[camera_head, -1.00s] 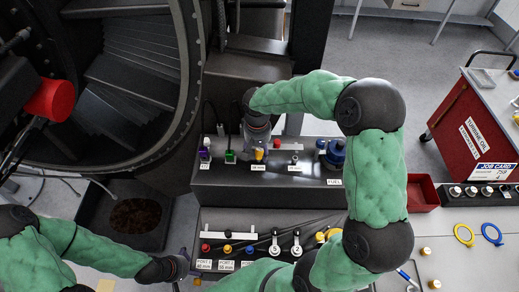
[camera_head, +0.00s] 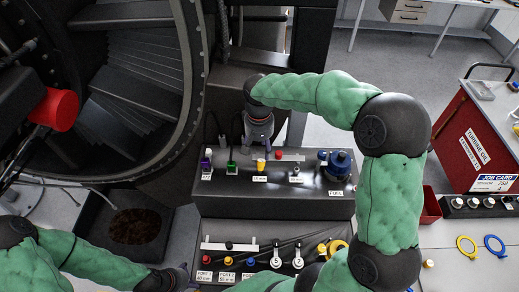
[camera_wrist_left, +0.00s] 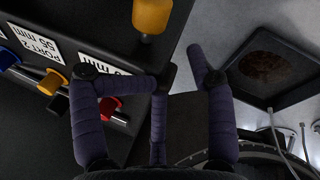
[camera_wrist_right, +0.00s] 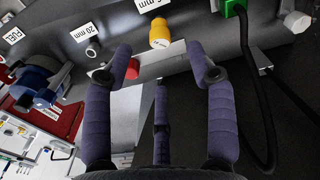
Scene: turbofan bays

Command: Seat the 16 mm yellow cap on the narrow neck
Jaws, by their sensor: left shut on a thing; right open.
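The yellow cap (camera_head: 261,165) stands at the 16 mm label on the black upper box, where it hides the narrow neck. It also shows in the right wrist view (camera_wrist_right: 160,33); whether it is fully down I cannot tell. My right gripper (camera_head: 260,147) is open and empty just behind the cap, its fingers apart from it. My left gripper (camera_head: 187,275) is low at the left end of the lower box. Its fingers (camera_wrist_left: 180,65) are closed in on something that I cannot make out.
A bare 20 mm neck (camera_head: 296,169), a red cap (camera_head: 278,154) and a blue fuel cap (camera_head: 338,163) are right of the yellow cap. Purple (camera_head: 206,161) and green (camera_head: 232,166) connectors with cables stand left. The lower box carries a row of coloured port caps.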

